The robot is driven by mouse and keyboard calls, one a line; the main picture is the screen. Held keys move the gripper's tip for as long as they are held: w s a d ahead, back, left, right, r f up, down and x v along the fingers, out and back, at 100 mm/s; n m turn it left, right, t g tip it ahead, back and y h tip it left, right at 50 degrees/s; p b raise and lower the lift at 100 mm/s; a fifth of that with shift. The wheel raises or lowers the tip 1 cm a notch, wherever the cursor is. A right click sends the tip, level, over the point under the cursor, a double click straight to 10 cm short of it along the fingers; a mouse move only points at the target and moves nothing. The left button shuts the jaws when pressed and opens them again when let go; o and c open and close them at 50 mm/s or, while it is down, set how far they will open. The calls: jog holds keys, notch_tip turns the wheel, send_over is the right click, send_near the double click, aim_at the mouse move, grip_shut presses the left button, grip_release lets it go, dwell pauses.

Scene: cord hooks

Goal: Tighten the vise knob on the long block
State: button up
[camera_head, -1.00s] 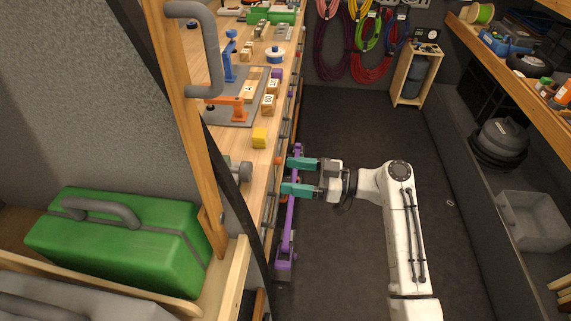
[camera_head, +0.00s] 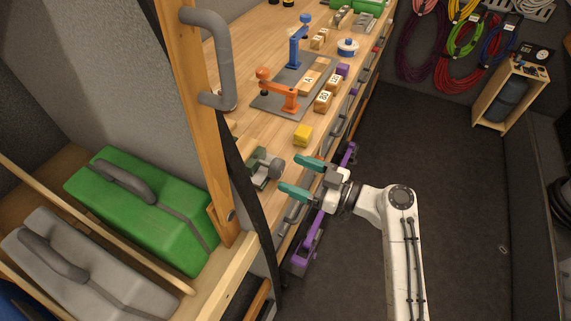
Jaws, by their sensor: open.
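My gripper (camera_head: 289,172) has two teal fingers spread apart and empty. It points left at the front edge of the bench. Just left of its fingertips, on the bench, is a grey-green device with a round grey end (camera_head: 265,168), which looks like the vise and its knob. A gap shows between the fingers and this round end, though their relative height is hard to judge. A wooden block marked A (camera_head: 310,79) lies on a grey plate (camera_head: 285,98) farther back and may be the long block. I see no block clearly in the vise.
An orange clamp (camera_head: 279,92) and a blue clamp (camera_head: 296,45) stand on the plate. A yellow block (camera_head: 303,134) is beside the vise. A wooden post with a grey handle (camera_head: 222,62) rises at left. A purple clamp (camera_head: 311,238) hangs along the bench front. The floor at right is clear.

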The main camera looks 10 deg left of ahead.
aim_at(282, 169)
jog(key=shift+p+x, duration=0.35)
jog(key=shift+x, duration=1.6)
jog(key=shift+c, duration=0.2)
jog(key=c, duration=1)
jog(key=shift+m, duration=0.3)
jog(key=shift+f+m+b, duration=0.15)
jog(key=shift+m+b, duration=0.6)
jog(key=shift+m, duration=0.05)
jog(key=shift+w+m+b, duration=0.1)
jog(key=shift+m+b, duration=0.45)
jog(key=shift+m, duration=1.45)
jog(key=shift+d, duration=0.1)
